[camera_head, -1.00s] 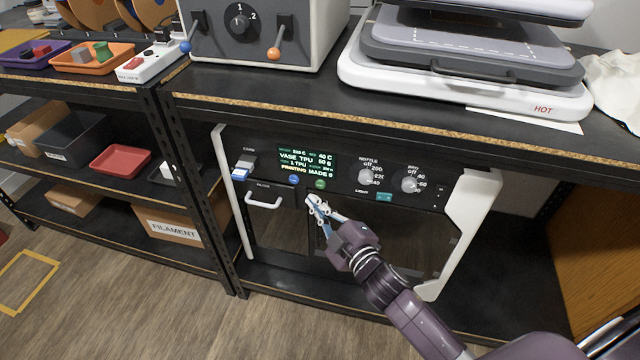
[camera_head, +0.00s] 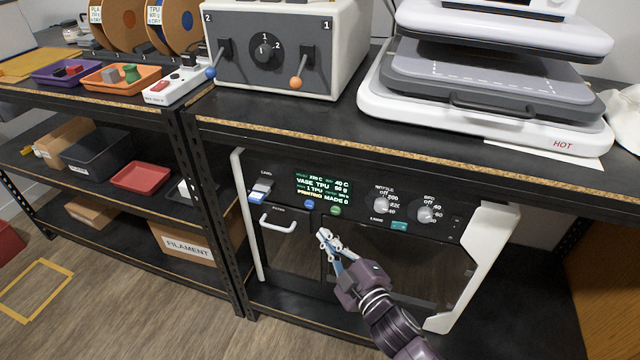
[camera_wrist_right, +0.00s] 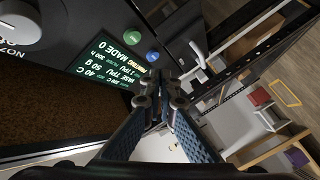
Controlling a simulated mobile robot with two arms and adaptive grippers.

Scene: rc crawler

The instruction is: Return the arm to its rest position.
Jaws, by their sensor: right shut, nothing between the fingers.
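My right gripper (camera_head: 328,238) is shut and empty in front of the printer's dark front, just below the blue and green buttons. It also shows in the right wrist view (camera_wrist_right: 163,92), its fingertips together near the printer's display. My right arm (camera_head: 385,315) comes in from the bottom right. The printer (camera_head: 400,262) stands on the shelf under the bench top, with a lit green-text display (camera_head: 323,188). Whether the fingertips touch the printer's front, I cannot tell. My left gripper is not in view.
The bench edge (camera_head: 400,160) overhangs the printer. A heat press (camera_head: 480,100) and a switch box (camera_head: 285,45) stand on the bench. The printer's white door handle (camera_head: 278,221) is left of my gripper. Open wood floor (camera_head: 130,310) lies at lower left.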

